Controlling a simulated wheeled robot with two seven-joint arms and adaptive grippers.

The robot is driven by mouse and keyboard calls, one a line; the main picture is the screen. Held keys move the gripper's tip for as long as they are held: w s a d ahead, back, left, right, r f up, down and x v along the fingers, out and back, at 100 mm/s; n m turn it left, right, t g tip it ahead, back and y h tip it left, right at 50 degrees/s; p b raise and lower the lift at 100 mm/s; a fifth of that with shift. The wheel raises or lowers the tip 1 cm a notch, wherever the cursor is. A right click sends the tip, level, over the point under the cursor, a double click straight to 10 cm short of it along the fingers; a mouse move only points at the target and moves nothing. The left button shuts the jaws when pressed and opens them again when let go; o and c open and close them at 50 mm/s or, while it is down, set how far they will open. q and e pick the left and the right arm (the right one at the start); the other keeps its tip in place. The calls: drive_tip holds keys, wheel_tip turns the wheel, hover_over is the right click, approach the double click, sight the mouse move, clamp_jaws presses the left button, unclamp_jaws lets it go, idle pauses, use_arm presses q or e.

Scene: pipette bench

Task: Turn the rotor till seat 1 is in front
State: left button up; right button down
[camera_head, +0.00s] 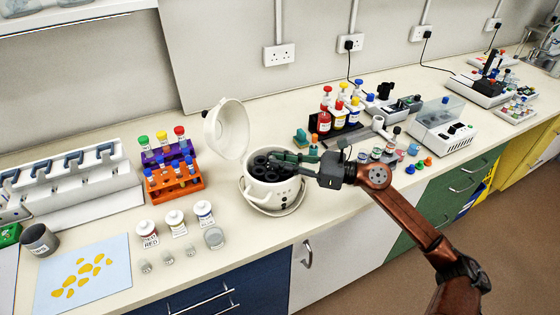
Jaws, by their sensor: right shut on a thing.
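A round white centrifuge (270,199) stands on the bench with its lid (226,128) tilted up and open at the back left. Its dark rotor (258,161), with several black seats, shows inside the bowl. My right gripper (294,168) reaches in from the right over the bowl's rim. Its jaws are shut on the rotor's right side, though the exact grip point is hard to make out. The gripper and its fingers cover part of the rotor. Seat numbers are too small to read. My left gripper is not in view.
An orange tube rack (174,184) and a purple rack stand left of the centrifuge. White jars (174,222) and small glass jars stand at the front left. Colourful bottles (340,115) and small caps crowd the bench just behind and right of my arm.

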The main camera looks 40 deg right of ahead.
drive_tip(key=c, duration=1.9)
unclamp_jaws()
drive_tip(key=v, duration=1.2)
